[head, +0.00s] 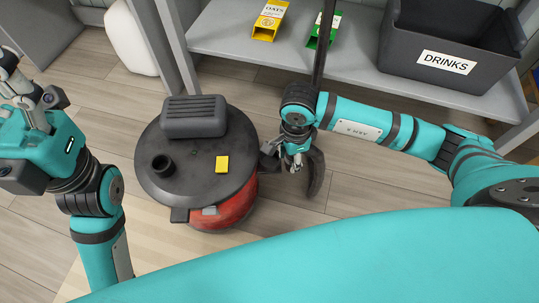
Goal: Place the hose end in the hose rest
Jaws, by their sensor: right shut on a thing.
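A vacuum with a red drum (236,207) and a dark round lid (200,180) stands on the floor in the middle of the head view. My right gripper (291,161) is just right of the lid, pointing down and shut on a black curved hose end (316,174). Most of the grip is hidden by the gripper itself. A small dark bracket (268,163) sticks out at the lid's right edge, close to the gripper; I cannot tell for sure if it is the hose rest. My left gripper (22,88) is at the far left, raised, its fingers apart and empty.
Behind is a grey shelf (240,40) with yellow and green boxes and a dark DRINKS bin (400,70). Floor right of the vacuum is clear.

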